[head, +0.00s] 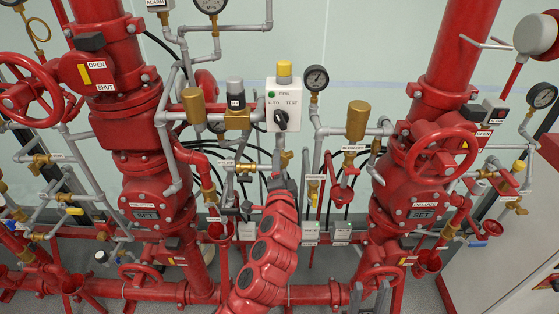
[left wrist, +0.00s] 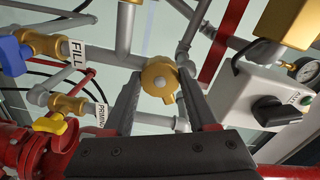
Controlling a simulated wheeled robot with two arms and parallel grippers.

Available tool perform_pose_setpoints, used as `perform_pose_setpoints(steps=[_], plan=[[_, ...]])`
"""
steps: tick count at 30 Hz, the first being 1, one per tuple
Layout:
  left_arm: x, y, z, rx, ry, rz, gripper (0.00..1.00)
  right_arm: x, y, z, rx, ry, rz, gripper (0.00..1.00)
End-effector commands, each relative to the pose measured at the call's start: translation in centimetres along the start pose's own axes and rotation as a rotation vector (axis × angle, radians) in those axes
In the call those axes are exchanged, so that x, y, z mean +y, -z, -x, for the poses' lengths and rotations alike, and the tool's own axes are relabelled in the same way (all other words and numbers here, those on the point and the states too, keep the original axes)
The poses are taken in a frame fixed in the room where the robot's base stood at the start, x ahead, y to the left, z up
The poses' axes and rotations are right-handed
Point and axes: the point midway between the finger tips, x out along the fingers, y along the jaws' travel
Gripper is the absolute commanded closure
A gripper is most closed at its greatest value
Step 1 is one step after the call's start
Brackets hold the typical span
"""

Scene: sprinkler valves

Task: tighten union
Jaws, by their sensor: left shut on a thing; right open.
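The brass union (left wrist: 160,78) shows in the left wrist view, with a rounded body and grey pipe around it. My left gripper (left wrist: 160,88) has its dark fingers on both sides of the union and is shut on it. In the head view my left gripper (head: 284,172) reaches up at the middle, just below the white COIL box (head: 284,108); the union is mostly hidden there. My right gripper (head: 369,292) shows as two grey fingers standing apart at the bottom edge, open and empty.
The COIL box's black knob (left wrist: 277,110) is close right of the left gripper. Brass valves with a blue handle (left wrist: 14,55) and a yellow handle (left wrist: 50,124) are to the left. Large red risers (head: 150,130) stand at both sides, with grey pipes between them.

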Motion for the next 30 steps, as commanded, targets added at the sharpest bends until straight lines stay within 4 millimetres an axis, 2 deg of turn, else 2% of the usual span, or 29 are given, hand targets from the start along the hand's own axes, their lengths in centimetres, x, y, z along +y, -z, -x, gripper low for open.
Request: perform_pose_setpoints(steps=[5, 15, 25, 30], plan=[[0.0, 0.1, 0.0, 0.001, -0.003, -0.033, 1.00, 0.0, 0.1, -0.5, 0.000, 0.000, 0.000, 0.57], [-0.1, 0.1, 0.0, 0.001, -0.003, -0.279, 1.00, 0.1, 0.4, -2.3, 0.000, 0.000, 0.000, 0.57], [0.0, 0.0, 0.0, 0.000, 0.000, -0.301, 1.00, 0.1, 0.4, -2.3, 0.000, 0.000, 0.000, 0.57], [-0.2, 0.2, 0.0, 0.003, -0.001, -0.390, 1.00, 0.2, 0.6, -3.2, 0.000, 0.000, 0.000, 0.57]])
